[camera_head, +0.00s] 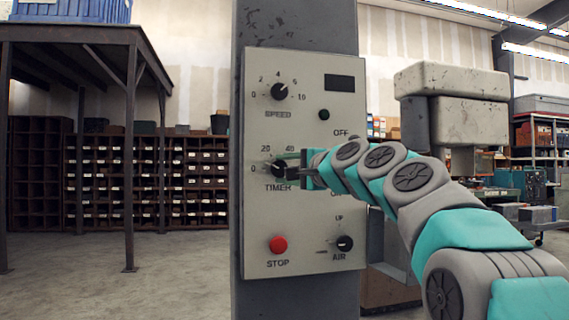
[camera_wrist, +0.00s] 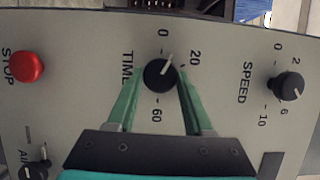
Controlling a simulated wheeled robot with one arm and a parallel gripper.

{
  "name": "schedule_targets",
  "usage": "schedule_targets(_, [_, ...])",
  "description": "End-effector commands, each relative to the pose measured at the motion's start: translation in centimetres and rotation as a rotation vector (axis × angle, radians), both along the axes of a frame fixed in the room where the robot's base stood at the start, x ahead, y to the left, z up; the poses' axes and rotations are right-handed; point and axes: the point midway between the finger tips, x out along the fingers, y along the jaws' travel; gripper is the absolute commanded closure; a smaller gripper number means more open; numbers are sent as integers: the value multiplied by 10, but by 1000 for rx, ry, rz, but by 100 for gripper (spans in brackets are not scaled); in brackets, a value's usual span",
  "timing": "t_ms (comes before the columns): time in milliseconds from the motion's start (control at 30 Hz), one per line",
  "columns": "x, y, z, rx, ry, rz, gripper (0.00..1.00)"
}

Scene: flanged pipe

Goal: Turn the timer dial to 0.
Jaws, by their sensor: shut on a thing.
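The timer dial (camera_head: 277,169) is a black round knob with a pale pointer line, on the grey control panel (camera_head: 300,225). In the wrist view, the dial (camera_wrist: 160,77) shows between my two green fingers, and its pointer is between the 0 and 20 marks. My gripper (camera_head: 291,168) reaches the dial from the right and is shut on it, one finger on each side; it also shows in the wrist view (camera_wrist: 159,84). The gripper hides part of the dial and its scale in the head view.
The speed knob (camera_head: 279,91) is above the dial. The red stop button (camera_head: 278,244) and the air knob (camera_head: 344,243) are below. A small display (camera_head: 339,83) is at the top right. My arm covers the panel's middle right, where "OFF" and "ON" labels show.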

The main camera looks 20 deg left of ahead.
Motion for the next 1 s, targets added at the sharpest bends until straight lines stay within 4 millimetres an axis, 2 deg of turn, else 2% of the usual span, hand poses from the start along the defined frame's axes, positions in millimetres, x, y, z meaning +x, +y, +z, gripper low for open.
schedule_targets(300, [0, 2, 1, -239, -144, 2, 100])
schedule_targets(500, [-1, 2, 1, -336, -203, 3, 100])
schedule_targets(1000, [-1, 4, 0, -429, -255, 6, 100])
